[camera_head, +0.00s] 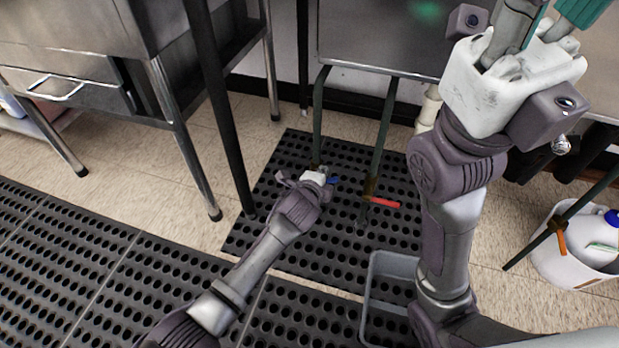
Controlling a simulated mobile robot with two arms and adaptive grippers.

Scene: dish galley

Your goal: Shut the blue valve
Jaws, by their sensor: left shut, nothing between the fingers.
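The blue valve handle (333,180) shows as a small blue piece low on a thin dark pipe (318,115) under the steel counter. My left gripper (318,176) is shut and empty, right beside the blue handle. It hides part of the handle and the valve body, and I cannot tell whether it touches them. The handle's full angle is not clear. My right gripper (548,28) is raised at the upper right, far from the valve. Its fingertips run out of the top of the picture.
A red valve handle (384,202) sticks out to the right on the neighbouring pipe. An orange handle (561,242) is on a pipe by a white bucket (547,262). A grey bin (388,266) stands on the black perforated mat (270,222). Table legs (188,150) stand at left.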

